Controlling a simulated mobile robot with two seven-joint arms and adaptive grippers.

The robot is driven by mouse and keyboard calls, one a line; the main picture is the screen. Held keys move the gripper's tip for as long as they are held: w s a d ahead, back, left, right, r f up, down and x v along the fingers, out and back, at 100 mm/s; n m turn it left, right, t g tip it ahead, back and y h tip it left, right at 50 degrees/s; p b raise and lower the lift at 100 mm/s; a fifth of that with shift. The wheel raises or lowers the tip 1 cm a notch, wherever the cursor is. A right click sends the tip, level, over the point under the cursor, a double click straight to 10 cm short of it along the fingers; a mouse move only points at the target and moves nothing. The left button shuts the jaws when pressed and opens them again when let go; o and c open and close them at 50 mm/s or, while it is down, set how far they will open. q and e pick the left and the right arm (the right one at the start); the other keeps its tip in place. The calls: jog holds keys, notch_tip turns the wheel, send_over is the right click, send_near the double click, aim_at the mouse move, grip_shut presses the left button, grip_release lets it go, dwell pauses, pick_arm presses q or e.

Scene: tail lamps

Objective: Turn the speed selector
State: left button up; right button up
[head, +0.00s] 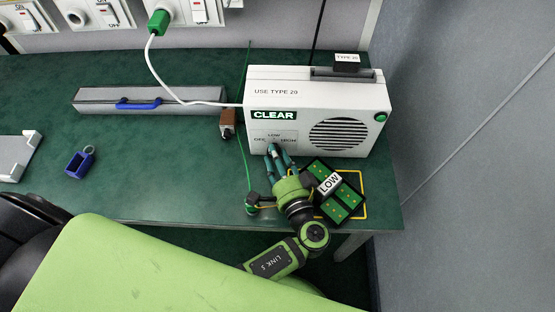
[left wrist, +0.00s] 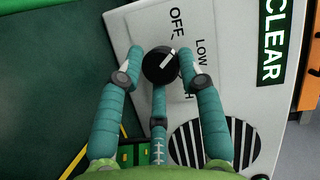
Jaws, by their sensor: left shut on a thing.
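The speed selector is a round black knob (left wrist: 160,66) with a white pointer line on the front of a white box-shaped unit (head: 325,95). Labels OFF, LOW and one ending in H, partly covered, stand around the knob. In the left wrist view the pointer line slants up and right, roughly toward LOW. My left gripper (head: 278,153) has its teal fingers closed around the knob, one on each side and a third below it. In the head view the fingers cover the knob. My right gripper is not in view.
A grey case (head: 150,99) with a blue handle, a blue padlock-like item (head: 79,163) and a white cable (head: 150,62) lie left. The unit shows a CLEAR sign (head: 275,115).

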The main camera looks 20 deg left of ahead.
pick_arm(q)
jog(key=shift+a+m+t+y+b, duration=0.3)
jog(key=shift+m+y+b, duration=0.2)
jog(key=shift+m, duration=0.5)
jog(key=shift+r, duration=0.1)
jog(key=o, duration=1.1)
jog(key=shift+s+d, duration=0.15)
jog(key=shift+d, duration=0.05)
jog(key=shift+v, duration=3.55)
jog(key=shift+a, duration=0.1)
